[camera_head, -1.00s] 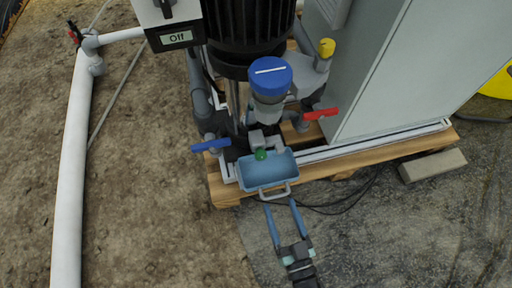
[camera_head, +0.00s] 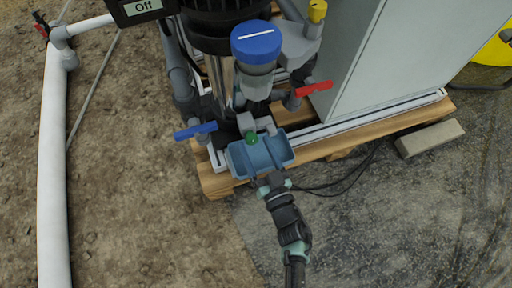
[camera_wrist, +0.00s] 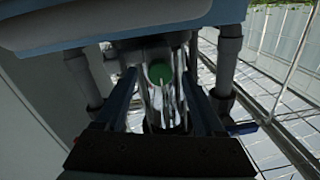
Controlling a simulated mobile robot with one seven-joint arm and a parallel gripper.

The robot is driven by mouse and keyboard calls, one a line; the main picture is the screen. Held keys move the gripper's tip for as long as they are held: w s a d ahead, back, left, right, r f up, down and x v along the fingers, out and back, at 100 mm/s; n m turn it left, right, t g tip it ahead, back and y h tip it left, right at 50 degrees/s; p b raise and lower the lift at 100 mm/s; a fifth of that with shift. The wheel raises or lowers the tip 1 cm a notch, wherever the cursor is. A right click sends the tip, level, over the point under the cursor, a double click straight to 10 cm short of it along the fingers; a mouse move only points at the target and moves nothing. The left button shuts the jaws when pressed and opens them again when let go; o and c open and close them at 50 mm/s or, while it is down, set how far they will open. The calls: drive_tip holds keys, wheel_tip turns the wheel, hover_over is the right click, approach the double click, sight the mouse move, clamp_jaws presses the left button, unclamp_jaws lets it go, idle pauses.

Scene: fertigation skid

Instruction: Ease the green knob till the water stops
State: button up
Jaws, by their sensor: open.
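The small green knob (camera_head: 251,138) sits at the back edge of a blue tub (camera_head: 283,150) at the front of the pump skid. In the wrist view the green knob (camera_wrist: 160,73) shows between the two fingers of my gripper (camera_wrist: 161,82), with a gap on both sides. Pale streaks below it look like running water, but I cannot be sure. My gripper (camera_head: 270,182) is at the tub's front edge in the head view, its fingers hidden there under the tub. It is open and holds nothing.
A blue lever (camera_head: 195,131) is left of the tub and a red lever (camera_head: 314,88) right. A blue-capped filter (camera_head: 256,42) stands behind. A grey cabinet (camera_head: 400,60) fills the right. The display (camera_head: 142,7) reads Off.

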drive_tip(key=shift+w+a, duration=0.1)
drive_tip(key=shift+w, duration=0.15)
clamp_jaws()
